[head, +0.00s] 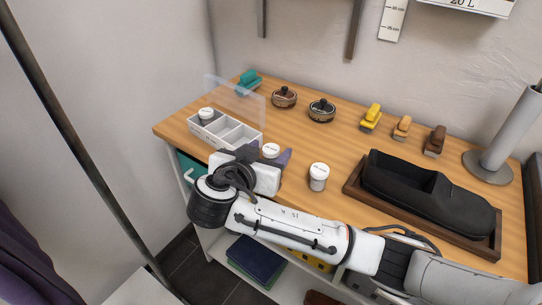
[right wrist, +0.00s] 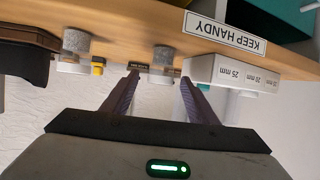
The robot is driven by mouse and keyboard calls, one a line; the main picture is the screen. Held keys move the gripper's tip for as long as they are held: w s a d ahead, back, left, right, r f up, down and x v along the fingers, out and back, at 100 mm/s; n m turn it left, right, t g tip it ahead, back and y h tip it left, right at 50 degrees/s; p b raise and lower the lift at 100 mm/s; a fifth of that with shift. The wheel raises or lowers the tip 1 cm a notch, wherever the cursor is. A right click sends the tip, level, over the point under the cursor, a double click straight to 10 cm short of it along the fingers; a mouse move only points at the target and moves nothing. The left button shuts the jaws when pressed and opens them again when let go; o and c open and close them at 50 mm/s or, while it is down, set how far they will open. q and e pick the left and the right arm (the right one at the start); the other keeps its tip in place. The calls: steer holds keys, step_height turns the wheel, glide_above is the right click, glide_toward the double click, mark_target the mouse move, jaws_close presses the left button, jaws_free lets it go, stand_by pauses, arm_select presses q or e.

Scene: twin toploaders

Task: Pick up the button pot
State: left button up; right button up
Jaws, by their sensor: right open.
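Three small pots with white lids show in the head view; their lid print is too small to read, so I cannot tell which is the button pot. One pot (head: 271,149) stands at the bench's front edge by my right gripper (head: 266,155). A second pot (head: 319,177) stands to the right, and a third (head: 206,114) sits in the white divided box (head: 241,134). In the right wrist view, upside down, my right gripper (right wrist: 159,78) is open, with a pot (right wrist: 163,56) between or just beyond its fingertips, not gripped. Another pot (right wrist: 76,42) is farther left.
A black shoe-shaped item lies in a wooden tray (head: 352,189) at right. Two round lidded tins (head: 284,97) and several coloured blocks (head: 371,117) stand at the back. The divided box (right wrist: 235,72) is close beside one finger. A "KEEP HANDY" label (right wrist: 225,32) is on the bench edge.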

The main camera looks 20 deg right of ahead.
steer(key=c, duration=1.1)
steer(key=shift+r, duration=0.15)
